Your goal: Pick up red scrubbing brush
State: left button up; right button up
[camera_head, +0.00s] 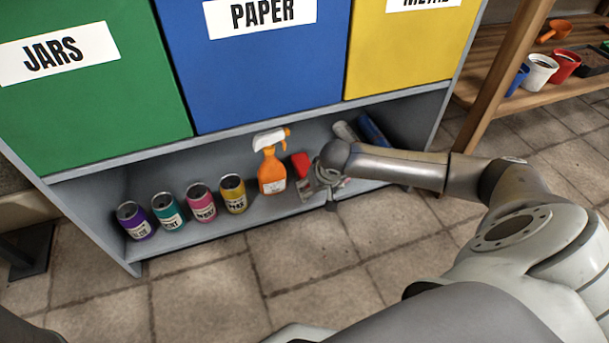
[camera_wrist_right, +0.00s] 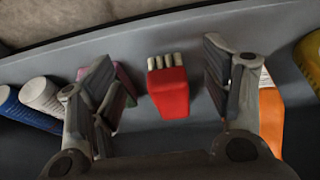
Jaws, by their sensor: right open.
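The red scrubbing brush (camera_wrist_right: 170,93) shows in the right wrist view, with a row of pale bristle tufts at its far end. It lies between the two spread fingers of my right gripper (camera_wrist_right: 165,85), apart from both. In the head view the red brush (camera_head: 300,162) is on the low shelf, right of the orange spray bottle (camera_head: 271,170). My right gripper (camera_head: 326,180) is at the shelf there and hides part of that area. My left gripper is in neither view.
Several cans, including a yellow one (camera_head: 233,194), stand left on the grey shelf (camera_head: 250,222). White and blue cylinders (camera_head: 371,130) lie at its right end. A pink and green item (camera_wrist_right: 125,78) lies by my left-hand finger. Bins are above.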

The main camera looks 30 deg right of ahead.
aim_at(304, 165)
jog(key=w+b, duration=0.1)
jog(key=w, duration=0.1)
jog(key=w+d+b, duration=0.1)
jog(key=w, duration=0.1)
jog(key=w+b, duration=0.1)
jog(key=w, duration=0.1)
jog(key=shift+w+d+f+b, duration=0.15)
jog(key=shift+w+d+b, duration=0.1)
jog(key=shift+w+b, duration=0.15)
jog(key=w+b, duration=0.3)
jog(key=shift+w+d+f, duration=0.15)
jog(key=shift+d+f, duration=0.05)
jog(key=shift+d, duration=0.1)
jog(key=shift+b+x, duration=0.8)
jog(key=shift+b, duration=0.05)
jog(key=shift+w+f+b, duration=0.1)
jog(key=shift+f+b, duration=0.25)
jog(key=shift+b, duration=0.15)
jog(key=shift+d+f, duration=0.1)
jog(key=shift+f, duration=0.15)
jog(key=c, duration=1.2)
jog(key=shift+r, duration=0.15)
